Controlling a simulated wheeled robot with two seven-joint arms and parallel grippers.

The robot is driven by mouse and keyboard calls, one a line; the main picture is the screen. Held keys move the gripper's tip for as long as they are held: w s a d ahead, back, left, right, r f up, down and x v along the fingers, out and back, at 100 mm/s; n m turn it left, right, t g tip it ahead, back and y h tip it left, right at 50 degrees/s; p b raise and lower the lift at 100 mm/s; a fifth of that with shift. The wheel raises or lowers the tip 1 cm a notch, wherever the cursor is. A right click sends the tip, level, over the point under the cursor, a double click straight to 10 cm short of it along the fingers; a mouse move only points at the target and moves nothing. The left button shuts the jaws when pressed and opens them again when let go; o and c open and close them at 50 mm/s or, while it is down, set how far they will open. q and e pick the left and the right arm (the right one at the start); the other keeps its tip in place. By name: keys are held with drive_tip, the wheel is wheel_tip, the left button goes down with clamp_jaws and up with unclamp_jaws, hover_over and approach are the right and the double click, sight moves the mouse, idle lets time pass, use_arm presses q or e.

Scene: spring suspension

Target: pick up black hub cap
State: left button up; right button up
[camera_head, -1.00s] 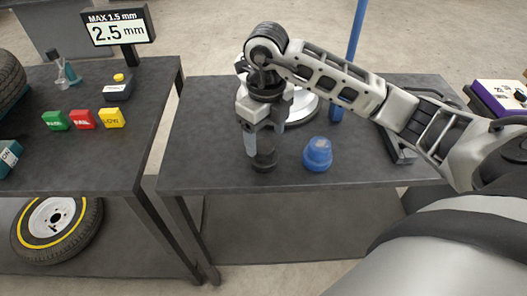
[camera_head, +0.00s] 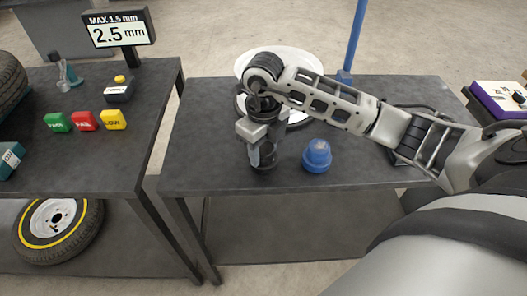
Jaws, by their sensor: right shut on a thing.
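The black hub cap (camera_head: 264,169) is a small dark round piece near the front edge of the right table (camera_head: 205,182). My right gripper (camera_head: 263,155) reaches down onto it from above and is shut on it. The fingers and wrist cover much of the cap, and I cannot tell whether it still touches the table. My left gripper is not in view.
A blue cap (camera_head: 317,156) stands just right of the gripper. A white disc (camera_head: 292,58) and a blue post (camera_head: 353,40) are behind. The left table holds green (camera_head: 57,122), red (camera_head: 84,121) and yellow (camera_head: 113,120) blocks and a display (camera_head: 119,32).

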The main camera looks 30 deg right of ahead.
drive_tip(key=shift+r, duration=0.1)
drive_tip(key=shift+r, duration=0.2)
wheel_tip(320, 180, up, 2)
drive_tip(key=shift+r+b, duration=0.1)
drive_tip(key=shift+b, duration=0.5)
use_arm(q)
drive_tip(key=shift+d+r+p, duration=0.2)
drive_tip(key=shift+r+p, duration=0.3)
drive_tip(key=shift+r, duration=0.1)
use_arm(e)
drive_tip(key=w+a+r, duration=0.3)
drive_tip(key=a+r, duration=1)
drive_tip(key=shift+w+a+r, duration=0.15)
drive_tip(key=shift+w+a, duration=0.05)
drive_tip(key=shift+a, duration=0.1)
